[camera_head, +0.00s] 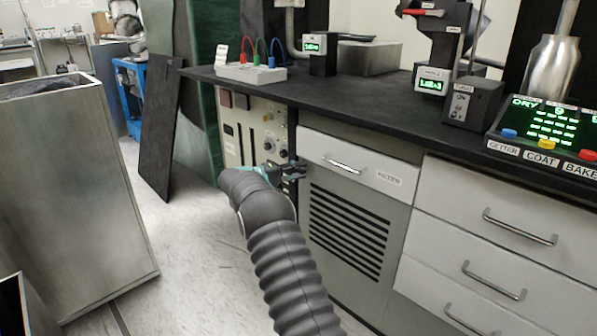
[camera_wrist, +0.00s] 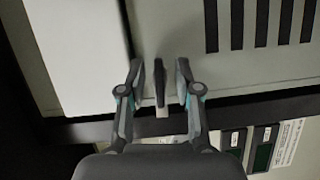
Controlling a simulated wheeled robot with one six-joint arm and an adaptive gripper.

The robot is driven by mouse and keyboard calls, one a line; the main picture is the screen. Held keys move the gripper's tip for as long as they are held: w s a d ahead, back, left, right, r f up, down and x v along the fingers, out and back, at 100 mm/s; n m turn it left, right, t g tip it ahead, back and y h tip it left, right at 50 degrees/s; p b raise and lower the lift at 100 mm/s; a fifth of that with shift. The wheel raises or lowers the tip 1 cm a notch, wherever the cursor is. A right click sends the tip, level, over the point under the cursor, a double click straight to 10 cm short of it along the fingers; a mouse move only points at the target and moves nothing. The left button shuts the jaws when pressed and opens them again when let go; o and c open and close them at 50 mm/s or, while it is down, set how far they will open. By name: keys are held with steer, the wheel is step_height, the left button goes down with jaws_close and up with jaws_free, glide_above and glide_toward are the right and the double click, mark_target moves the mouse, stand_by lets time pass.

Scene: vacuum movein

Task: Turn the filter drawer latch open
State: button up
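The filter drawer (camera_head: 345,165) is a white drawer front with a metal handle and a label, closed under the black bench top. It also shows in the wrist view as a pale panel (camera_wrist: 75,55). The latch (camera_wrist: 159,82) is a narrow dark bar near the drawer's edge, with a small light piece at its lower end. My gripper (camera_wrist: 160,78) is open, with one finger on each side of the latch and a visible gap on both sides. In the head view my gripper (camera_head: 293,170) is at the drawer's left end. The latch cannot be made out there.
A slotted vent panel (camera_head: 348,232) is below the drawer. A control panel (camera_head: 250,130) with knobs stands to its left. White drawers (camera_head: 500,225) are at right. The bench top (camera_head: 385,115) carries several instruments. A large grey bin (camera_head: 75,190) stands at left; floor between is clear.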

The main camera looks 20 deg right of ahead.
jaws_close()
steer(key=shift+n, duration=0.7)
jaws_free()
